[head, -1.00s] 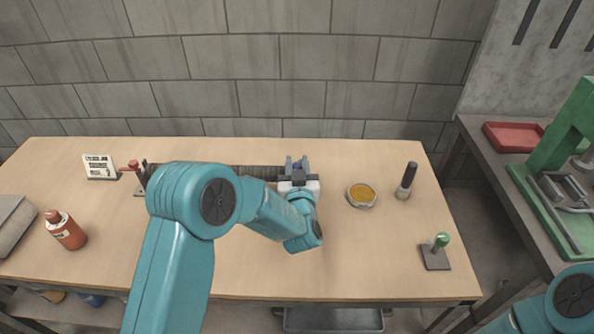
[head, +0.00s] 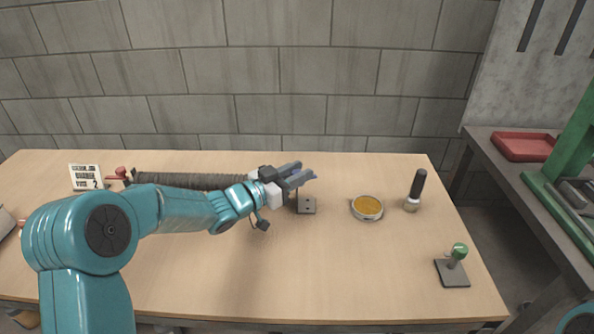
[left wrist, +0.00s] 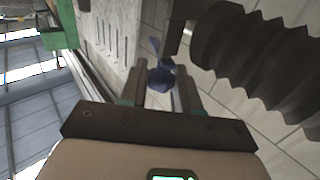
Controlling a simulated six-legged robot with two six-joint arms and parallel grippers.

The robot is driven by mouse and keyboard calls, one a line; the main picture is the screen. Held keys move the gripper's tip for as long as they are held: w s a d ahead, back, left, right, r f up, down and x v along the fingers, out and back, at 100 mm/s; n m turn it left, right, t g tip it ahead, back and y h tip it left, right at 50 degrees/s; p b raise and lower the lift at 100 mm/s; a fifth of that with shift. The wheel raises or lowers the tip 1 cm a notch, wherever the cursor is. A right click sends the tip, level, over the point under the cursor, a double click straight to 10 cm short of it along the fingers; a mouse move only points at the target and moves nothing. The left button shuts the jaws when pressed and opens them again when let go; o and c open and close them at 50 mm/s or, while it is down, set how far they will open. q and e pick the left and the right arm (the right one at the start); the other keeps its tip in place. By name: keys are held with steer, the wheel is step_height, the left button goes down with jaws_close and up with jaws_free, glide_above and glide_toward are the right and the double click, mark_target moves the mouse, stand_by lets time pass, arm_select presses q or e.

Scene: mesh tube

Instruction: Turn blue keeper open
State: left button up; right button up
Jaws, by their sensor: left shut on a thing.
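The blue keeper (left wrist: 160,77) shows in the left wrist view between the two fingers of my left gripper (left wrist: 160,90), which is shut on it. In the head view, my left gripper (head: 297,177) is at the right end of the dark ribbed tube (head: 195,181), pointing right. There the keeper is mostly hidden by the fingers, and its exact angle cannot be told. The ribbed tube also fills the upper right of the left wrist view (left wrist: 262,55). A grey bracket (head: 306,206) stands below the fingers. My right gripper is not in view.
A red keeper (head: 121,172) and a printed sign (head: 86,177) are at the tube's left end. A round tin with yellow contents (head: 367,207), a black-handled tool (head: 415,190) and a green-knobbed stand (head: 455,262) are on the right. The table's front middle (head: 330,270) is clear.

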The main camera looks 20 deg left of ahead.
arm_select(q)
steer(key=m+g+h+p, duration=0.1)
steer(key=p, duration=0.1)
steer(key=m+g+h+p, duration=0.1)
steer(key=m+g+h, duration=0.1)
steer(key=shift+a+r+h+p, duration=0.1)
steer(key=shift+r+h+p, duration=0.2)
steer(key=shift+p, duration=0.05)
steer(key=shift+f+m+g+h+p, duration=0.1)
steer(key=shift+m+g+h+p, duration=0.75)
steer(key=shift+g, duration=0.55)
steer(key=shift+m, duration=0.25)
steer(key=o, duration=0.9)
steer(key=shift+o, duration=0.2)
steer(key=b+v, duration=0.1)
steer(key=v, duration=1.5)
steer(key=shift+f, duration=0.15)
steer(key=shift+s, duration=0.1)
